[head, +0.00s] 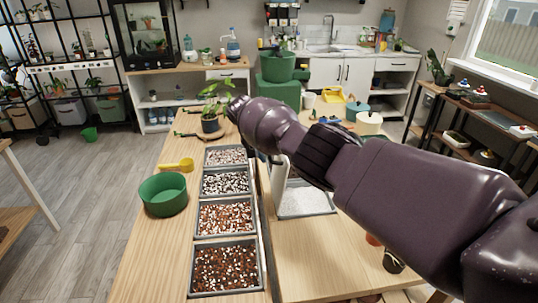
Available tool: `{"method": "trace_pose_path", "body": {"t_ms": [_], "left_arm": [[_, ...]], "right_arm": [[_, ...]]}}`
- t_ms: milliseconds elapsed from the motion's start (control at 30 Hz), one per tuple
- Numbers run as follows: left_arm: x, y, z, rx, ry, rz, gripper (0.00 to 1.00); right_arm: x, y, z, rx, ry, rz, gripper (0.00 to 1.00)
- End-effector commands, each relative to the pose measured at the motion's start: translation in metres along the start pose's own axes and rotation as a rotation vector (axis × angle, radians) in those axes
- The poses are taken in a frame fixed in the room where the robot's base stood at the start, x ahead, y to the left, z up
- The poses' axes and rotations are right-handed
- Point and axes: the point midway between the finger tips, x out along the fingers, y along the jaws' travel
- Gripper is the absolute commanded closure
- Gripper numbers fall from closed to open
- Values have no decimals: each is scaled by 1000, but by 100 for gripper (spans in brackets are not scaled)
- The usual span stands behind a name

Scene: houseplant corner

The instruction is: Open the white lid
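A white panel (279,178), which looks like the white lid, stands steeply upright at the left side of a tray of white granules (305,201). The tray is uncovered where I can see it. My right arm reaches in from the right and passes over the tray, hiding the panel's upper part and part of the tray. My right gripper (264,163) is mostly hidden behind my arm, close to the panel's left side. I cannot tell whether it touches the panel or how its fingers are set. My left gripper is not in view.
Left of the panel, several grey trays of substrate (225,218) stand in a row. A green pot (163,194), a yellow scoop (177,165) and a potted plant (210,122) stand further left and back. The table's front left is bare.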

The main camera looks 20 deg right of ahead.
Motion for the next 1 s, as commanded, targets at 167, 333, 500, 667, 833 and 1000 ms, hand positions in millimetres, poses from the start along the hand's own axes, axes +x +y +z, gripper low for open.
{"method": "trace_pose_path", "body": {"t_ms": [167,333,500,667,833,1000], "left_arm": [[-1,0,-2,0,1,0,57],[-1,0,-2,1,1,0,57],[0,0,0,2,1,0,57],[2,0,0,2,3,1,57],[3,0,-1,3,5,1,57],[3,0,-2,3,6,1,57]], "right_arm": [[-30,-1,0,-1,5,-4,61],[-61,-1,0,-1,2,-2,61],[-85,-1,0,-1,0,-2,61],[-97,-1,1,-2,-2,-2,61],[-101,-1,1,-2,-3,-1,61],[-101,-1,1,-2,-2,-1,61]]}}
